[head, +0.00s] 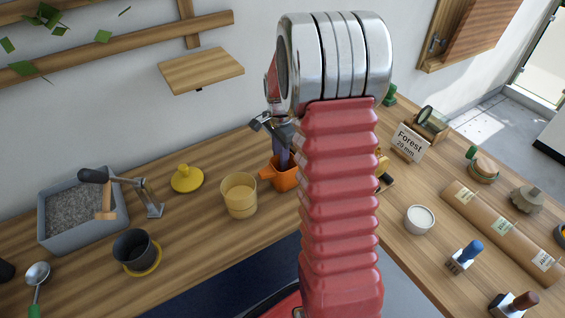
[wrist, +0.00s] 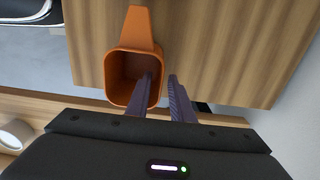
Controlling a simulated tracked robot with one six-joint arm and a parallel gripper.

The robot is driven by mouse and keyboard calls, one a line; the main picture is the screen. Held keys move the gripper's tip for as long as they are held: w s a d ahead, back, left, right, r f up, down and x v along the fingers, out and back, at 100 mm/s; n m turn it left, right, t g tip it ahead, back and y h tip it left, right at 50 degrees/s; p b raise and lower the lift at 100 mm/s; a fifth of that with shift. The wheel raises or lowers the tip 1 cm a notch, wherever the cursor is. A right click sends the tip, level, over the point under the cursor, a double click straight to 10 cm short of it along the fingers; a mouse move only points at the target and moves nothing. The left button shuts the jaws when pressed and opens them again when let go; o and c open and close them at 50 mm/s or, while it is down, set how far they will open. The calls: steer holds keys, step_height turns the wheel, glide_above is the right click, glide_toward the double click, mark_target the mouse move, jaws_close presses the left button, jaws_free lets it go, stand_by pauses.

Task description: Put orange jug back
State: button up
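The orange jug (head: 284,177) stands upright at the back of the wooden counter, partly hidden by my red arm. In the wrist view I look into the open jug (wrist: 121,77), with its spout or handle pointing up in the picture. My gripper (wrist: 161,85) straddles the jug's right wall, one dark finger inside and one outside. The fingers are close together and look shut on that wall, though the contact is partly hidden. In the head view, my gripper (head: 283,152) points down into the jug.
A tan cup (head: 239,194) and a yellow lidded piece (head: 187,178) stand left of the jug. A dark cup (head: 135,248) and a grey bin (head: 82,212) are farther left. A small wooden shelf (head: 201,70) is on the wall above. A "Forest" sign (head: 409,143) and white bowl (head: 419,219) are right.

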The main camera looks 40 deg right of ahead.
step_height(320, 180, up, 9)
steer(key=shift+f, duration=0.1)
steer(key=shift+a, duration=0.1)
stand_by(0.6)
steer(key=s+a+r+n+t, duration=0.1)
steer(key=s+a+r+n, duration=0.35)
steer(key=a, duration=0.25)
steer(key=s+a+r+n+t, duration=0.2)
steer(key=s+a+r+n, duration=0.15)
steer(key=a+r, duration=0.25)
steer(key=s+a+n+t, duration=0.2)
steer(key=s+a+n, duration=0.8)
steer(key=s, duration=0.2)
steer(key=shift+s+r+n+t, duration=0.3)
steer(key=shift+r, duration=0.1)
